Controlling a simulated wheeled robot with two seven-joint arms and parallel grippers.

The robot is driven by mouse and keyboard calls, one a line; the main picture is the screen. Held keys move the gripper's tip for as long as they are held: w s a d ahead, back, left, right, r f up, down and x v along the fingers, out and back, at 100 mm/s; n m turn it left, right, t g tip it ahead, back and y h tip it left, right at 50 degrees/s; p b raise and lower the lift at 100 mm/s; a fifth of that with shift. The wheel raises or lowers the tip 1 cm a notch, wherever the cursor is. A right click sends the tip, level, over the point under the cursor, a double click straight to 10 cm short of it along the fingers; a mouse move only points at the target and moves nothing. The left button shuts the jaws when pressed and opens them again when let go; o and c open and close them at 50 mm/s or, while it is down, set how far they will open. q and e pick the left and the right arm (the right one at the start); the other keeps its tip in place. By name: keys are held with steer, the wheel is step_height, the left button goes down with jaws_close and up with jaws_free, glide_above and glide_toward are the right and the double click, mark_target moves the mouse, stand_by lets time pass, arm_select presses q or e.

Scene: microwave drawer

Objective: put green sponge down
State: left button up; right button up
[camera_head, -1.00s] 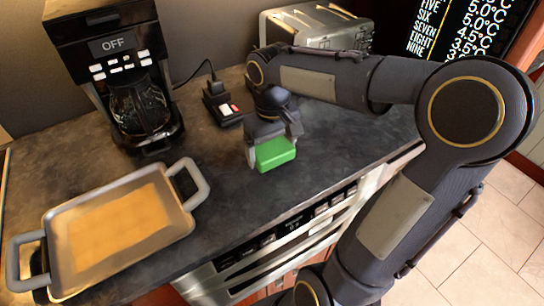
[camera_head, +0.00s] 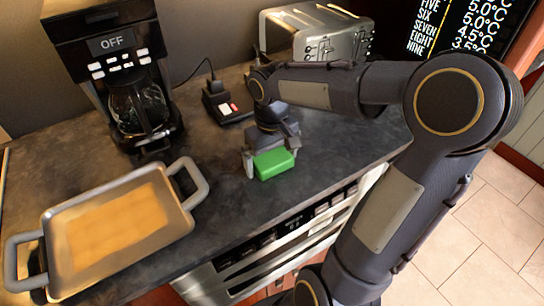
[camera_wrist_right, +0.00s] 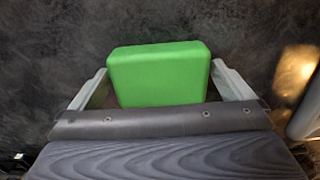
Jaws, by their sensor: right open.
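The green sponge (camera_head: 274,163) is at the dark countertop (camera_head: 225,185), near its front edge above the drawer front. My right gripper (camera_head: 268,161) is at the sponge, with its fingers on either side of it. In the right wrist view the sponge (camera_wrist_right: 160,74) sits between the two open fingertips (camera_wrist_right: 160,88), with a small gap showing at each side. The sponge's underside is hidden, so its contact with the counter is hard to tell. My left gripper is not in view.
A metal tray with handles (camera_head: 190,190) stands at the left front. A coffee maker (camera_head: 110,60) showing OFF stands behind it. A small black device (camera_head: 228,108) and a toaster (camera_head: 320,35) are at the back. The counter between tray and sponge is clear.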

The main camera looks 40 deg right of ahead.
mark_target(272, 158)
steer(key=shift+r, duration=0.25)
step_height(272, 158, up, 12)
steer(key=p, duration=0.2)
steer(key=s+a+f+t+y, duration=0.1)
steer(key=s+a+f+t, duration=0.1)
steer(key=s+a+f, duration=0.1)
steer(key=s+a+f+t+y, duration=0.1)
steer(key=s+a+f, duration=0.2)
steer(key=s, duration=0.3)
steer(key=s+a+f+t+y, duration=0.1)
steer(key=s+a+f+t, duration=0.1)
steer(key=s+a+f, duration=0.1)
steer(key=shift+s+a+m+t+y, duration=0.3)
steer(key=shift+s+a+y, duration=0.1)
steer(key=shift+s+a, duration=0.3)
